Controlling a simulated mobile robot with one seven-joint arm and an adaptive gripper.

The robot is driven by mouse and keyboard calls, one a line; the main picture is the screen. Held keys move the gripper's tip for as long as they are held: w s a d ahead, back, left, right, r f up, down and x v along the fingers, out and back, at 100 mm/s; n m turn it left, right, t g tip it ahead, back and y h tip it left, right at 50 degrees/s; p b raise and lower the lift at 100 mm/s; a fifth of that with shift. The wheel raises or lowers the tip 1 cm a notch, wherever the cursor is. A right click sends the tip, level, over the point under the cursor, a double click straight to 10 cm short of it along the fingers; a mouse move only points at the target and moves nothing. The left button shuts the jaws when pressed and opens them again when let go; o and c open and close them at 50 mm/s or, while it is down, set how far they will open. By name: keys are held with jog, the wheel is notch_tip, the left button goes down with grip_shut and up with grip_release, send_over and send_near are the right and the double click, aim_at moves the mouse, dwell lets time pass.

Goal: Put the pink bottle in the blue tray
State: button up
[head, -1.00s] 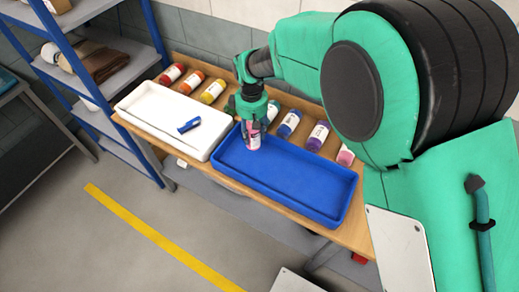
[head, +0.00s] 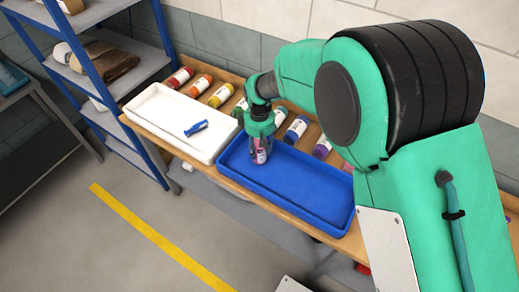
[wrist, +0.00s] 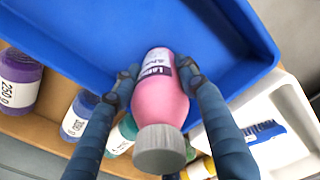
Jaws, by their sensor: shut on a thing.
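The pink bottle (head: 262,156) has a white label and a grey cap, which shows in the wrist view. My gripper (head: 261,143) is shut on the bottle, with one finger on each side of it in the wrist view (wrist: 160,80). The blue tray (head: 300,199) lies on the wooden bench, long and shallow. The bottle is over the left part of this tray, near its back edge; the tray's blue floor (wrist: 215,30) shows behind the bottle in the wrist view. I cannot tell whether the bottle touches the floor.
A white tray (head: 160,134) with a blue brush (head: 196,128) stands directly left of the blue tray. The rest of the blue tray is empty. Blue-framed shelves (head: 110,75) stand at left.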

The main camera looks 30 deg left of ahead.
jog(key=shift+f, duration=0.25)
jog(key=shift+f, duration=0.15)
jog(key=o, duration=1.5)
notch_tip(320, 180, up, 12)
jog(key=shift+r+p, duration=0.1)
jog(key=shift+p, duration=0.6)
